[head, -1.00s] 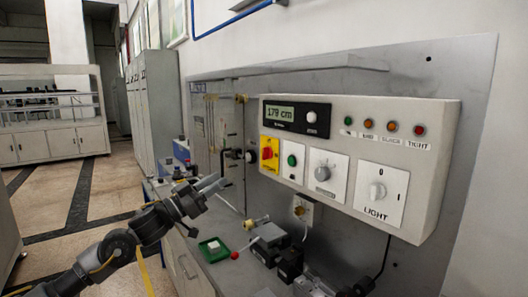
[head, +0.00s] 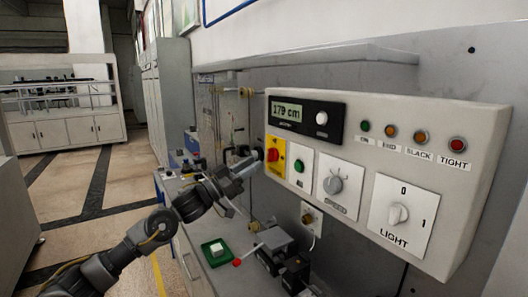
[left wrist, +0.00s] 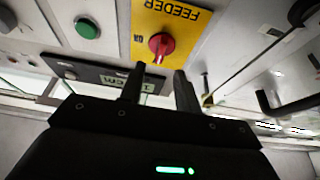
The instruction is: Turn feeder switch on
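The feeder switch is a red rotary knob (head: 272,155) on a yellow plate (head: 275,168) at the left end of the control box. In the left wrist view the red knob (left wrist: 161,44) shows just beyond and between the fingertips, on the yellow plate marked FEEDER (left wrist: 185,18). My left gripper (head: 257,160) is at the plate's left edge in the head view. In the left wrist view its two fingers (left wrist: 160,72) are apart with nothing held between them. Whether a finger touches the knob I cannot tell. My right gripper is not in view.
Right of the switch are a green button (head: 299,166), a speed dial (head: 333,184) and the light switch (head: 397,214). A display reading 179 cm (head: 287,112) is above. Rods and fittings stand left of the box.

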